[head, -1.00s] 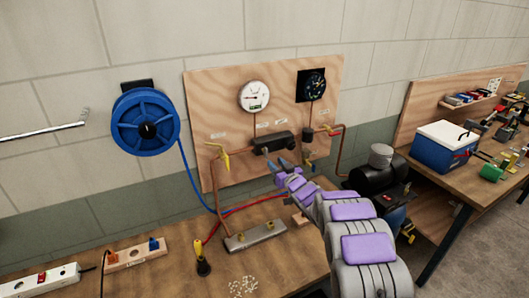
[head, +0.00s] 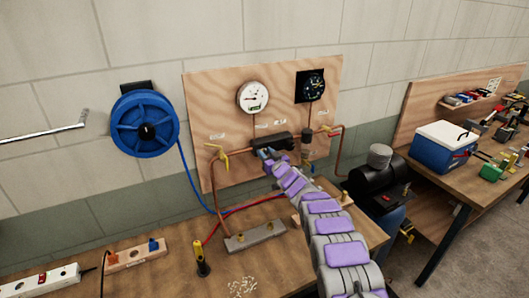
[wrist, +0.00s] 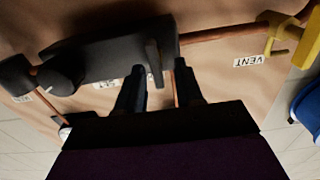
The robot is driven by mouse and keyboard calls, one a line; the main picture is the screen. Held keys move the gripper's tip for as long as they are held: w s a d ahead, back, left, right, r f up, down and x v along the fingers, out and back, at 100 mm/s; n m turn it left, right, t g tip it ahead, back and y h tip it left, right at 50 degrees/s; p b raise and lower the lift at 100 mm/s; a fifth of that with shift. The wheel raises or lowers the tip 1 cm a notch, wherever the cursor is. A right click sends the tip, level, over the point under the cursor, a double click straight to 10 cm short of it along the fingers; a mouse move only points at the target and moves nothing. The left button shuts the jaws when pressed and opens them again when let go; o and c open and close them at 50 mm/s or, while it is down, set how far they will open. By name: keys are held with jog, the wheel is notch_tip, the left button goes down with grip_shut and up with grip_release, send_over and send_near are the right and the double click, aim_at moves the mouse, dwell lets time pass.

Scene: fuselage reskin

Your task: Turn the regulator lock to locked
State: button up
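The regulator is a dark block (head: 268,142) on the copper pipe of the wooden panel. In the wrist view its dark body (wrist: 110,55) fills the upper left, and a thin dark lever (wrist: 153,62) sticks out from it, perhaps the lock. My gripper (head: 263,153) is at the regulator's lower left edge in the head view. In the wrist view my gripper (wrist: 160,68) is open, with a gap between two dark fingers. The lever's end lies near the gap between the fingertips. I cannot tell whether they touch it. A label beside the lever is partly hidden by a finger.
A yellow-handled valve (head: 223,158) sits on the pipe to the left; in the wrist view a yellow valve (wrist: 283,40) is at the right by the VENT label (wrist: 251,61). Two gauges hang above the regulator. A blue hose reel (head: 145,122) is on the wall.

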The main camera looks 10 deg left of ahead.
jog(key=shift+x, duration=0.8)
jog(key=shift+w, duration=0.2)
grip_shut()
